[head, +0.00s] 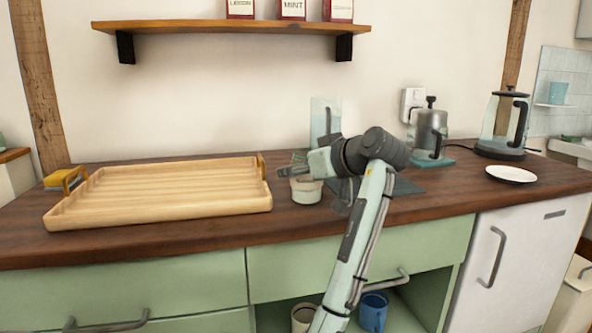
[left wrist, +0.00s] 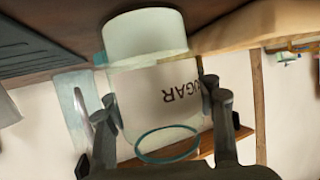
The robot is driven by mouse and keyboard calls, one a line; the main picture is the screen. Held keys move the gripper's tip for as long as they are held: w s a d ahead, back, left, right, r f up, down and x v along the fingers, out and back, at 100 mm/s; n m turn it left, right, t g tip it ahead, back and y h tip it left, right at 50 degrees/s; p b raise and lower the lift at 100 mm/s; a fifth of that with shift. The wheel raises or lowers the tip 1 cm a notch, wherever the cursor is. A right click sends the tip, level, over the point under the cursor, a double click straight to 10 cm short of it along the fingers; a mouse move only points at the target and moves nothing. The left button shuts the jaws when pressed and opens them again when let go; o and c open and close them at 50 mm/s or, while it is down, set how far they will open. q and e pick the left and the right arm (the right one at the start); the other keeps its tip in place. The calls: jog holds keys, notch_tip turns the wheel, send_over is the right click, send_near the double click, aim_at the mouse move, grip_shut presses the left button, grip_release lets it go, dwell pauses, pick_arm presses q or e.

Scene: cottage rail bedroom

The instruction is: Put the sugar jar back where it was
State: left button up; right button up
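The sugar jar (head: 306,191) is a small jar with a pale cream lower part, low at the counter just right of the wooden tray (head: 160,197). In the left wrist view the clear jar (left wrist: 150,90) appears upside down, with a SUGAR label and a teal rim. My left gripper (head: 300,168) reaches in from the right and hides the jar's upper part. In the wrist view its fingers (left wrist: 162,105) sit against both sides of the jar. I cannot tell whether the base touches the counter. My right gripper is not in view.
A dark mat (head: 405,186) lies right of the jar, with a translucent panel (head: 325,118) behind. A shelf (head: 230,27) with red tins hangs above.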

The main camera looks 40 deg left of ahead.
pick_arm(q)
jog(key=o, duration=0.5)
jog(key=v, duration=1.2)
jog(key=shift+r, duration=0.15)
